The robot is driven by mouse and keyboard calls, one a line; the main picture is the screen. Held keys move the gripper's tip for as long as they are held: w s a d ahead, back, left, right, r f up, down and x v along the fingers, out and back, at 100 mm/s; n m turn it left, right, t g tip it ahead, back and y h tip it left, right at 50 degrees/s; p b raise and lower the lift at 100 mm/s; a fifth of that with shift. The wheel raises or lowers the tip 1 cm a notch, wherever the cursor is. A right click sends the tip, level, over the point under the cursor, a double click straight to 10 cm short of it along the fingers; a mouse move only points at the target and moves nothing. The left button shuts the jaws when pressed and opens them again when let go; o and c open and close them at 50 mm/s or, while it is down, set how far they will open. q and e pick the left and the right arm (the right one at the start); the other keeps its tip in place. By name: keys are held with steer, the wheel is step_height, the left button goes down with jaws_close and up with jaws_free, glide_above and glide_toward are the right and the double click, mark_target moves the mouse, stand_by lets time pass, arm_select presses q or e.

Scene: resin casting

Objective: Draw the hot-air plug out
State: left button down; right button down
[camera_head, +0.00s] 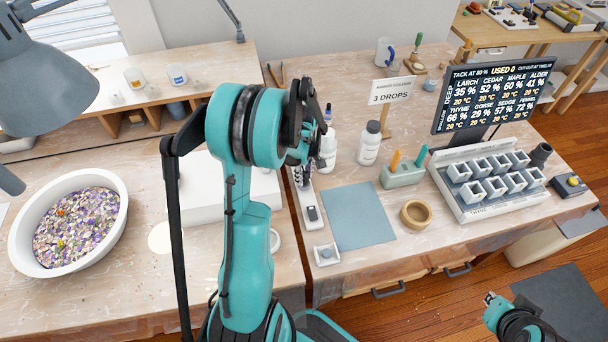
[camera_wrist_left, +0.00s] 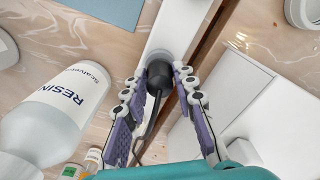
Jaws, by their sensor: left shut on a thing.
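My left gripper (camera_wrist_left: 157,82) has its two purple-padded fingers on either side of a black plug (camera_wrist_left: 159,74) and is shut on it. The plug has a dark cord running down between the fingers.
A resin bottle (camera_wrist_left: 52,115) stands close beside the left gripper. Another white bottle (camera_head: 369,144) and a drops sign (camera_head: 391,92) stand behind. A blue-grey mat (camera_head: 358,217) is clear. A mould rack (camera_head: 480,210) and a display (camera_head: 494,95) are at the right.

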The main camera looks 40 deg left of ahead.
arm_select(q)
steer(key=shift+r, duration=0.1)
steer(key=shift+r+p, duration=1.5)
steer(key=shift+r, duration=0.65)
